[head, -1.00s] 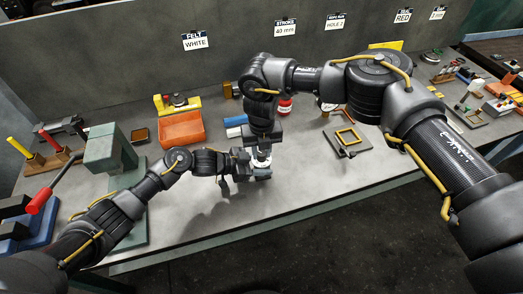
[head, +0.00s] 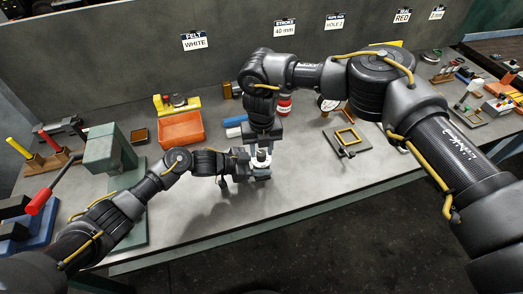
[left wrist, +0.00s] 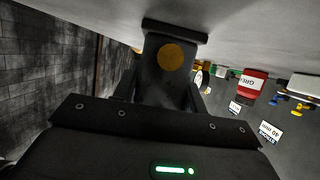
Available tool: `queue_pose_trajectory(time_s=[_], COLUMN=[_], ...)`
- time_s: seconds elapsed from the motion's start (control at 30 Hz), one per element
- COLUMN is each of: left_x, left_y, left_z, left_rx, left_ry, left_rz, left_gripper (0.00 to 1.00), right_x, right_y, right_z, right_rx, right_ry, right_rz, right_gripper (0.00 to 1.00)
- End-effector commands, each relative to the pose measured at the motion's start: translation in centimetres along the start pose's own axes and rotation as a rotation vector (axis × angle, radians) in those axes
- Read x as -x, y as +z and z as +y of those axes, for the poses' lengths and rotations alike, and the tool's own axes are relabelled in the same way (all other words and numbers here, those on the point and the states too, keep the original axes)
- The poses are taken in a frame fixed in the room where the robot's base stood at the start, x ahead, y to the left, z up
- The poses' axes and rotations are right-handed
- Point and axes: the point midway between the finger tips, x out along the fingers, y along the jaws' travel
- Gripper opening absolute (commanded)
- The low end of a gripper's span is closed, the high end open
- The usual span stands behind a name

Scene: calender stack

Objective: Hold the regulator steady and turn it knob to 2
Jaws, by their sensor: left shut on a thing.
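The regulator (left wrist: 166,88) shows in the left wrist view as a dark block with a brownish round disc on its face. My left gripper (head: 243,166) is shut on it, one finger on each side (left wrist: 162,92). In the head view the regulator is mostly hidden by both grippers. A white part, likely its knob (head: 261,158), shows on top. My right gripper (head: 261,150) points down from above, with its fingers around or beside the white part. I cannot tell whether they touch it. The number on the knob cannot be read.
An orange bin (head: 181,130) and a yellow stand (head: 178,104) are behind to the left. A green press (head: 108,155) with a red-handled lever stands at left. A red can (head: 284,107) and a small frame fixture (head: 347,140) are at right. The front bench top is clear.

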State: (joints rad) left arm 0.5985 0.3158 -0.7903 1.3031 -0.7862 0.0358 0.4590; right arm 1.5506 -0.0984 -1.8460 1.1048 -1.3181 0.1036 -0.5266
Motion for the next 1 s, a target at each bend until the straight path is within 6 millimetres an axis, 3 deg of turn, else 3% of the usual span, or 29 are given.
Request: queue_pose_trajectory(time_s=[0.3, 0.5, 0.7, 1.0], left_x=[0.0, 0.0, 0.0, 0.0], left_y=[0.0, 0.0, 0.0, 0.0], left_z=[0.0, 0.0, 0.0, 0.0], left_rx=[0.001, 0.001, 0.001, 0.0], left_ry=[-0.001, 0.0, 0.0, 0.0], left_rz=[-0.001, -0.001, -0.001, -0.001], left_gripper=[0.03, 0.03, 0.03, 0.03], right_x=[6.6, 9.7, 10.8, 10.9], right_y=[0.1, 0.1, 0.0, 0.0], right_z=[0.0, -0.1, 0.0, 0.0], right_rx=[0.001, 0.0, 0.0, 0.0], right_ry=[0.0, -0.001, 0.0, 0.0], right_rz=[-0.004, -0.003, -0.002, -0.001], right_gripper=[0.36, 0.36, 0.36, 0.36])
